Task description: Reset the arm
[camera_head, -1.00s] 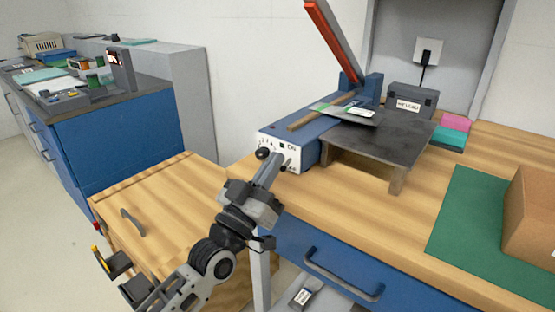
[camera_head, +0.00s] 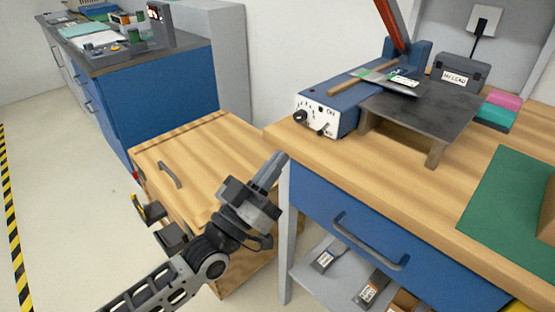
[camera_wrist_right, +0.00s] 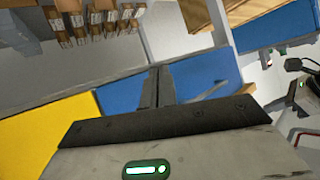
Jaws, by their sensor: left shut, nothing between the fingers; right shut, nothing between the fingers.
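My left gripper (camera_head: 269,172) is in the lower middle of the head view, pointing up and to the right. Its fingers are together and hold nothing. It shows in front of the wooden-topped cart (camera_head: 205,160) and just left of the workbench's near corner; I cannot tell whether it touches either. My right gripper (camera_wrist_right: 158,75) shows in the right wrist view, with its two dark fingers pressed together and nothing between them. The right arm is outside the head view.
The workbench (camera_head: 390,180) holds a blue device (camera_head: 345,105) with a raised red lever, a dark metal stand (camera_head: 425,110) and a green mat (camera_head: 510,195). A blue drawer (camera_head: 350,225) is below. A blue cabinet (camera_head: 165,110) stands behind left. Floor at the left is clear.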

